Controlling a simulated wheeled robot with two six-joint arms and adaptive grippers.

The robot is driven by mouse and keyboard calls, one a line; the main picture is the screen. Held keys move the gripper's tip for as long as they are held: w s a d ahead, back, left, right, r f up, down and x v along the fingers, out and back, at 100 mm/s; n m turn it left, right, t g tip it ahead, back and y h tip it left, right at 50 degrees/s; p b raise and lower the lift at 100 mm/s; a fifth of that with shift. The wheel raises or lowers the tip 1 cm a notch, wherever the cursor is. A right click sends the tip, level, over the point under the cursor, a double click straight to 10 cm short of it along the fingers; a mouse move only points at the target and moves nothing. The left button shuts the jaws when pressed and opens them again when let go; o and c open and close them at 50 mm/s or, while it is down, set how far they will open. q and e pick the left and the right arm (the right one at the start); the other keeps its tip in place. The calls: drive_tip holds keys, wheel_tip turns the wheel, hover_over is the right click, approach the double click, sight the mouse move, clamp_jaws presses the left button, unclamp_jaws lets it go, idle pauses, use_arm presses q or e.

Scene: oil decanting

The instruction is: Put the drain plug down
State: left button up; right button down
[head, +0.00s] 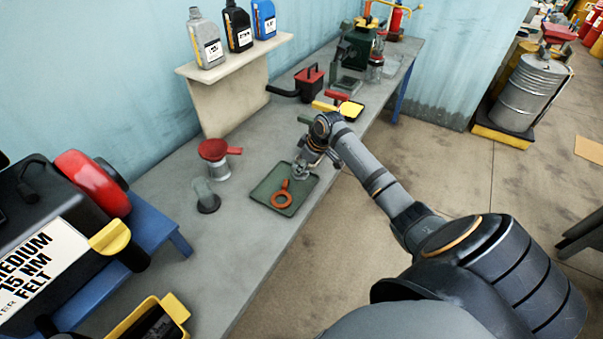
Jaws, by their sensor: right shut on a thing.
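My right gripper (300,171) is over the back part of a shallow green tray (263,187) on the grey bench. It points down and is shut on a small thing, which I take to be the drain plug. The fingers hide most of it, and I cannot tell whether it touches the tray. An orange ring-shaped piece with a short stem (281,199) lies in the tray, just left of the fingers. My left gripper is not in view.
A clear container with a red top (214,155) and a small glass vessel on a dark base (206,197) stand left of the tray. Bottles stand on a raised shelf (280,40). A black-and-red box (309,80) is farther back. Bare bench (235,245) lies in front of the tray.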

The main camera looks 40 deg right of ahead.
sight(302, 174)
wheel_tip(302, 174, down, 3)
drive_tip(key=shift+r+p, duration=0.2)
drive_tip(key=shift+p, duration=0.3)
drive_tip(key=shift+f, duration=0.25)
drive_tip(key=shift+f, duration=0.1)
drive_tip(key=shift+f, duration=0.1)
drive_tip(key=c, duration=1.3)
unclamp_jaws()
